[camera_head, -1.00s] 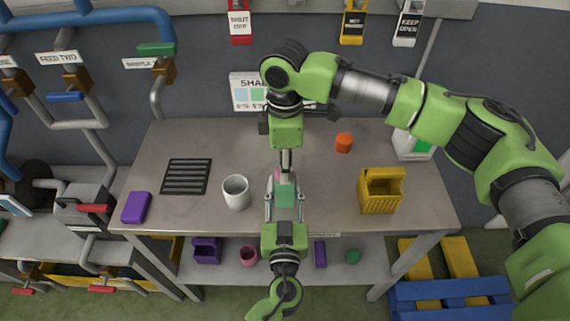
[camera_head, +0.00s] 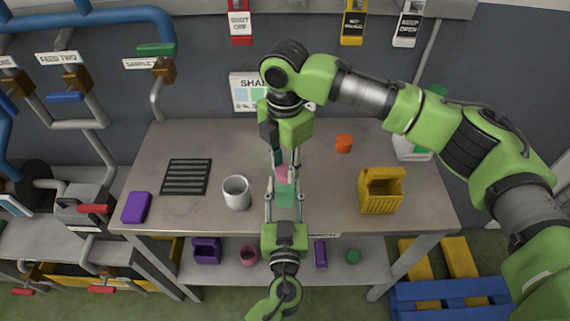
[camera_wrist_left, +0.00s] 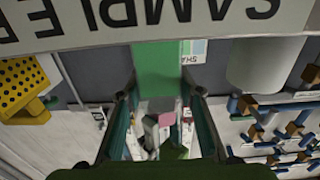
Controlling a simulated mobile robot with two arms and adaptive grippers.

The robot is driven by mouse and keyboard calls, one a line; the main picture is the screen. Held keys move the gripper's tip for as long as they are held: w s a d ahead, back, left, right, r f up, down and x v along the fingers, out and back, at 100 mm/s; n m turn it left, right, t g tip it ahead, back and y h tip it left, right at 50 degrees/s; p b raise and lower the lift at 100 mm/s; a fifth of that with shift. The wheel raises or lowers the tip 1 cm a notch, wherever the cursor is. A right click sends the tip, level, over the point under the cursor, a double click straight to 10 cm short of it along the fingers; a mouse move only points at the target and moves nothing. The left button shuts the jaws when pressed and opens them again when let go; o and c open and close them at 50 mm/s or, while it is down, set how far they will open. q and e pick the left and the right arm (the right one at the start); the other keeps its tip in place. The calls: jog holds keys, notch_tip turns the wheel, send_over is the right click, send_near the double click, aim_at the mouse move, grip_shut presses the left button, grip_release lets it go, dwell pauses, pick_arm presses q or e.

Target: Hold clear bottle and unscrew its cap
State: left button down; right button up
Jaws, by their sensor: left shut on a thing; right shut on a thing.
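The bottle (camera_head: 285,196) looks pale green and stands near the front middle of the table, with a pink cap (camera_head: 281,173) on top. My left gripper (camera_head: 284,193) reaches in from the front and is shut on the bottle's body, one finger on each side. My right gripper (camera_head: 285,165) comes from above and is shut on the cap, its fingers at either side. In the left wrist view, the green body (camera_wrist_left: 158,68) lies between the left fingers and the pink cap (camera_wrist_left: 166,119) shows beyond it. I cannot tell how far the cap is turned.
A white mug (camera_head: 236,193) stands left of the bottle, with a black rack (camera_head: 186,177) and a purple block (camera_head: 136,208) farther left. A sign stands behind.

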jog(key=n, duration=0.3)
jog(key=shift+n, duration=0.3)
jog(key=shift+n, duration=0.5)
jog(key=n, duration=0.5)
jog(key=shift+f, duration=0.1)
jog(key=o, duration=1.2)
jog(key=shift+o, duration=0.5)
